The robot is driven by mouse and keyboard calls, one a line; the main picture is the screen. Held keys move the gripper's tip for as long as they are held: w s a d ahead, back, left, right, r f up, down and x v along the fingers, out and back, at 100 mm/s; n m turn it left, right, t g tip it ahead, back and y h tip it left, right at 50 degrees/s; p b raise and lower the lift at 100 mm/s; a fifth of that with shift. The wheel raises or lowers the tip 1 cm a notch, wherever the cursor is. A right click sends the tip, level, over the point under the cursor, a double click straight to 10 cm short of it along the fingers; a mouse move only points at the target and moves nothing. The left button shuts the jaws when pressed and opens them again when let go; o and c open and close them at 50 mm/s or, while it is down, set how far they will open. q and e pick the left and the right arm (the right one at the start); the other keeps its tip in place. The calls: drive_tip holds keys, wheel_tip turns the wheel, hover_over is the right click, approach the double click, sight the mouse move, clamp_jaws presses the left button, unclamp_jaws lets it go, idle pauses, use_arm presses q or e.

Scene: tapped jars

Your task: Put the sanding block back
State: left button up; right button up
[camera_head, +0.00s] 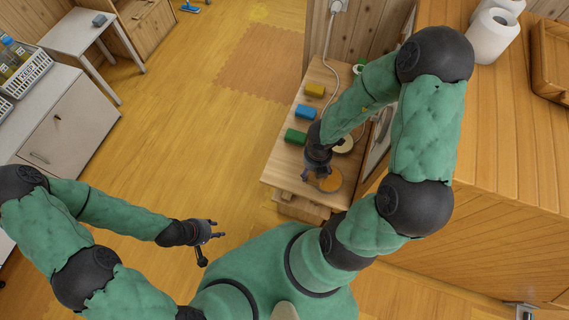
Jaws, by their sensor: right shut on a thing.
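My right gripper (321,174) points down at the near end of a small wooden bench (274,165), just above or at an orange round piece (331,183). It is shut on a small brownish thing, mostly hidden by the fingers; I cannot tell if this is the sanding block. My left gripper (211,246) is open and empty over the floor, left of the bench.
A pale round piece (343,145) lies beside my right wrist. A cable runs along the bench. A wooden counter (500,170) with white rolls (492,35) stands at right. The floor between is free.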

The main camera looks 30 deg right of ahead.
drive_tip(key=w+a+f+b, duration=0.2)
drive_tip(key=w+a+f, duration=0.15)
drive_tip(key=w, duration=0.45)
drive_tip(key=b, duration=0.2)
hover_over(283, 166)
drive_tip(key=f, duration=0.5)
drive_tip(key=shift+s+f, duration=0.25)
drive_tip(key=shift+f, duration=0.05)
drive_tip(key=shift+w+f, duration=0.15)
drive_tip(key=shift+f, duration=0.15)
drive_tip(key=f+b, duration=0.1)
drive_tip(key=f, duration=0.2)
drive_tip(key=shift+w+a+f+b, duration=0.1)
drive_tip(key=shift+w+f+b, duration=0.1)
drive_tip(key=shift+b, duration=0.2)
drive_tip(key=shift+r, duration=0.1)
drive_tip(key=o, duration=1.2)
